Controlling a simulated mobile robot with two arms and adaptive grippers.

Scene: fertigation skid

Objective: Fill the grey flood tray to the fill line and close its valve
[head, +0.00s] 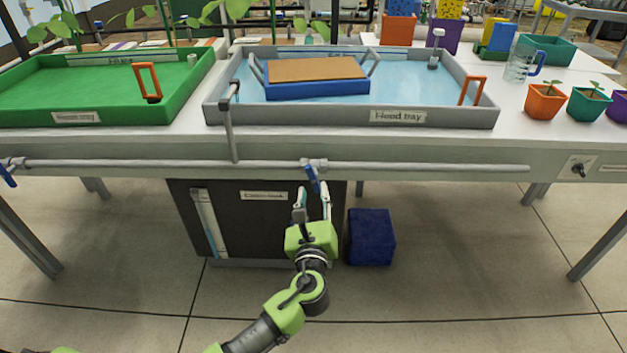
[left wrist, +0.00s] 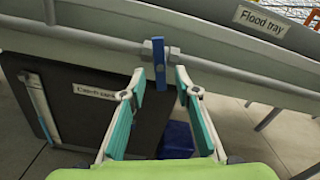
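The grey flood tray (head: 350,115) stands on the bench with blue water (head: 410,85) across its floor. I cannot make out a fill line or the exact level. A valve with a blue handle (head: 312,180) sits on the pipe below the tray's front; the handle hangs down, across the pipe. It also shows in the left wrist view (left wrist: 160,65). My left gripper (head: 313,190) is open just below the valve. In the left wrist view its fingertips (left wrist: 159,76) stand either side of the handle, with gaps visible. My right gripper is not in view.
A blue, brown-topped block (head: 317,88) sits in the grey tray. A green tray (head: 100,85) is at left, with another blue valve handle (head: 8,175) on the pipe. A dark tank (head: 260,225) and a blue box (head: 371,237) stand under the bench. Potted seedlings (head: 545,100) are at right.

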